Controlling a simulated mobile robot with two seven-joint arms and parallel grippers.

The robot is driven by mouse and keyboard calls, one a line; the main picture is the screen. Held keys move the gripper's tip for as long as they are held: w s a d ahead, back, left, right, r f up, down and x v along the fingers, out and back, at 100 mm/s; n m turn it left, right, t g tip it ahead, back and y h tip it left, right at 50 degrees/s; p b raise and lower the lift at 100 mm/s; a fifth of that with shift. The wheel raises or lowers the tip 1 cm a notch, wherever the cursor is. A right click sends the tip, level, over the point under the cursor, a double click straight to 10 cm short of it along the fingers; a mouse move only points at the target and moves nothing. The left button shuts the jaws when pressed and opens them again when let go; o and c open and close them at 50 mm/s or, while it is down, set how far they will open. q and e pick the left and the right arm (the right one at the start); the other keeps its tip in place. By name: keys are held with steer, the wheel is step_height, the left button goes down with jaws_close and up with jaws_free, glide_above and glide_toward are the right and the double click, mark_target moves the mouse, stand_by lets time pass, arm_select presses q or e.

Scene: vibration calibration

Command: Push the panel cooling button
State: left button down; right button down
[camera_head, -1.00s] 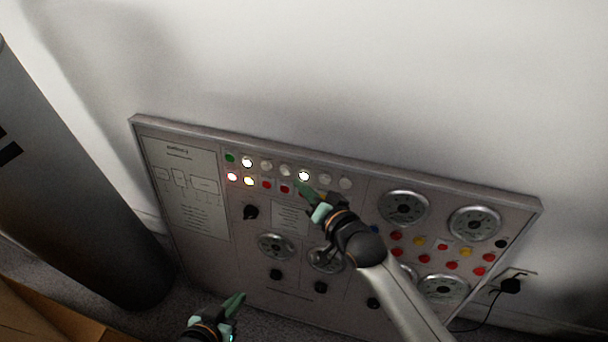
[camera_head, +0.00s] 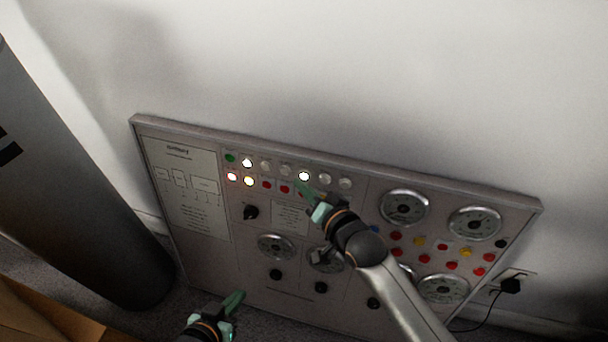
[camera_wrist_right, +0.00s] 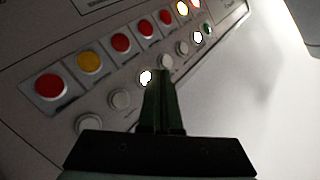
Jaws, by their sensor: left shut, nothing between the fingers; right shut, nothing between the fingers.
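The control panel (camera_head: 340,285) leans against the wall, with two rows of buttons along its upper part. In the head view, the top row holds a green button (camera_head: 230,158), a lit white one (camera_head: 247,162), and another lit white one (camera_head: 304,176) among unlit pale ones. My right gripper (camera_head: 303,188) is shut and empty, its tips just below that second lit button. In the right wrist view, the shut fingers (camera_wrist_right: 161,75) point at the top row beside a lit white button (camera_wrist_right: 146,77); contact cannot be told. My left gripper (camera_head: 237,297) is shut and empty, low before the panel.
Round gauges (camera_head: 404,207) and red and yellow buttons fill the panel's right side. A dark cylinder (camera_head: 75,190) stands at the left. A plug and cable (camera_head: 510,285) are at the right. The wall above the panel is clear.

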steer(key=shift+w+d, duration=0.1)
steer(key=shift+w, duration=0.3)
steer(key=shift+f, duration=0.1)
steer(key=shift+w+d, duration=0.15)
steer(key=shift+w, duration=0.2)
stand_by(0.5)
steer(key=shift+s+a+p, duration=0.25)
steer(key=shift+s+p, duration=0.5)
steer(key=shift+p, duration=0.1)
